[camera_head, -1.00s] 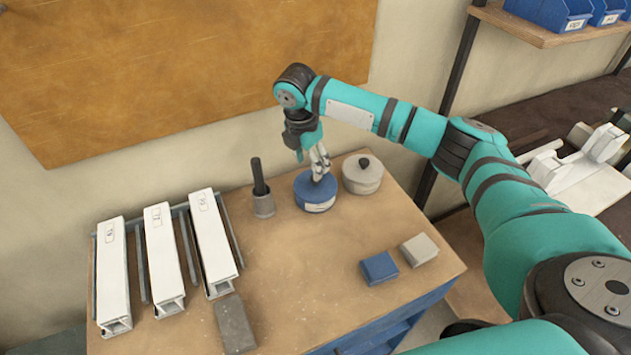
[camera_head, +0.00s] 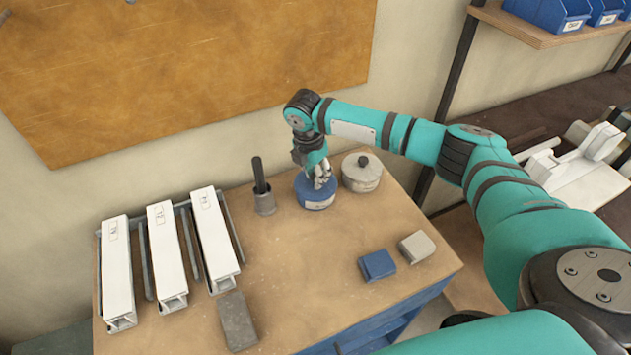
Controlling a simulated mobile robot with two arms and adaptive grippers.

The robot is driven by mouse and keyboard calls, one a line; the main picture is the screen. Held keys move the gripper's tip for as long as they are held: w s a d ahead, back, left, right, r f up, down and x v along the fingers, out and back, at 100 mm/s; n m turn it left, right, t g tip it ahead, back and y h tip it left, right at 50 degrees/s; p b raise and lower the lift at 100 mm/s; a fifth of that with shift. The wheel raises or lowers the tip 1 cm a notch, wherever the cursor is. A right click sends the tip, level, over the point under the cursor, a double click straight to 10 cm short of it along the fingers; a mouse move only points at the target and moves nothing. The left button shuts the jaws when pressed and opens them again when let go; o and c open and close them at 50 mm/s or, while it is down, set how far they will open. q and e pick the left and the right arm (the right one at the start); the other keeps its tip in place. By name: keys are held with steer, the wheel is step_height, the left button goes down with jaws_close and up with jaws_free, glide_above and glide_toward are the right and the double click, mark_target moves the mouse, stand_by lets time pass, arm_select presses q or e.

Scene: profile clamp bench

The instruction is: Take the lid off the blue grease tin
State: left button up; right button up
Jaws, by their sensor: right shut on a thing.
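The blue grease tin (camera_head: 315,199) stands upright on the bench, a round tin with a pale label on its front. My right gripper (camera_head: 319,180) points down at the top of the tin and is shut on its lid; the fingers hide the knob or middle of the lid. The lid appears to sit on the tin; I see no gap between them. My left gripper is not in view.
A grey lidded tin (camera_head: 361,173) with a black knob stands close on the right. A grey cup with a dark handle (camera_head: 263,190) stands on the left. White profiles (camera_head: 162,255) lie further left. A blue block (camera_head: 377,265), a pale block (camera_head: 417,247) and a grey block (camera_head: 236,320) lie nearer the front.

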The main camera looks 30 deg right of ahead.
jaws_close()
steer(key=shift+r, duration=0.1)
